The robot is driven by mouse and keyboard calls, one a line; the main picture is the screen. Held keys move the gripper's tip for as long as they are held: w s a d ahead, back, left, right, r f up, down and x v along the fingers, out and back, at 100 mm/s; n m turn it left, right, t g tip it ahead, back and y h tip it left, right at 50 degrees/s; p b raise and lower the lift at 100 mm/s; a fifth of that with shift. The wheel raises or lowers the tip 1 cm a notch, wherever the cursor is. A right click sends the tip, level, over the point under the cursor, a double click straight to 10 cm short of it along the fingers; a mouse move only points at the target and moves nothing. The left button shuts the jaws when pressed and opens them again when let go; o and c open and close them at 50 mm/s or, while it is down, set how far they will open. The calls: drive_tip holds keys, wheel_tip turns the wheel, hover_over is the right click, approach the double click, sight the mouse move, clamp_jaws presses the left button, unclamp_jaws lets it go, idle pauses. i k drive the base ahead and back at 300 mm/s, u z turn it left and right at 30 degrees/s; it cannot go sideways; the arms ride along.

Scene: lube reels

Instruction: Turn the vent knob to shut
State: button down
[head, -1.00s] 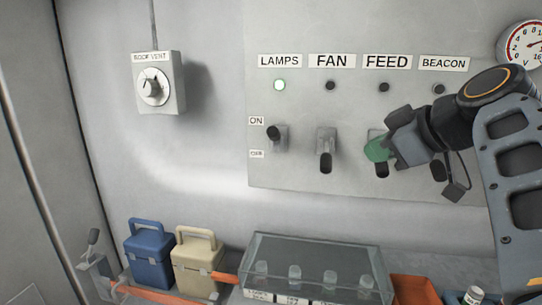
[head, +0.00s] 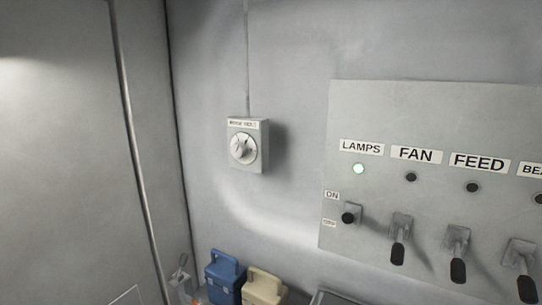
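The vent knob (head: 243,148) is a pale round dial with a grip on the front of a small grey wall box (head: 247,164). The box sits left of centre in the head view, with a blurred label on top that reads like "ROOF VENT". The marks around the knob are too small to read, so I cannot tell its setting. My gripper is out of view, and nothing touches the knob.
A switch panel (head: 400,120) is at the right, with a lit LAMPS light (head: 358,169) and levers below. A blue box (head: 224,276) and a cream box (head: 263,287) stand below the knob. The wall around the knob is clear.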

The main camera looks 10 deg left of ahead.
sight(239, 150)
drive_tip(key=u, duration=0.45)
drive_tip(key=k, duration=0.6)
drive_tip(key=u, duration=1.1)
drive_tip(key=i, duration=1.3)
drive_tip(key=z, duration=0.85)
